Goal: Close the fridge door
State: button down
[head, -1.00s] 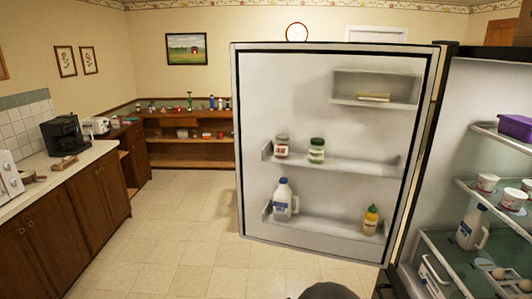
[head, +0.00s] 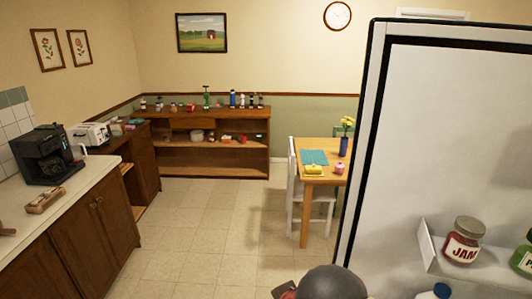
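The fridge door (head: 420,130) stands open at the right of the head view, with its white inner side and black seal facing me. Its right part and lower part are cut off by the frame. A blue bottle cap shows at the bottom edge. The fridge body is out of view. A dark rounded part of my arm shows at the bottom, left of the door. My gripper's fingers are not visible.
Tiled floor (head: 205,225) is clear left of the door. A counter (head: 70,205) with a coffee maker (head: 45,155) and toaster (head: 90,134) runs along the left. A wooden table (head: 310,175) and white chair (head: 293,190) stand behind the door; a shelf unit (head: 205,155) lines the back.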

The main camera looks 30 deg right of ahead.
aim_at(443, 131)
jog(key=i, duration=1.15)
jog(key=i+j+z, duration=0.15)
jog(key=i, duration=1)
jog(key=z, duration=0.4)
jog(key=i+z, duration=0.1)
jog(key=z, duration=0.35)
jog(key=j+z, duration=0.1)
jog(key=z, duration=0.3)
jog(key=i+z, duration=0.1)
jog(key=z, duration=0.3)
jog(key=j+z, duration=0.15)
jog(key=z, duration=2.45)
jog(key=i+j+z, duration=0.2)
jog(key=z, duration=0.15)
jog(key=i+j+z, duration=0.2)
jog(key=z, duration=0.15)
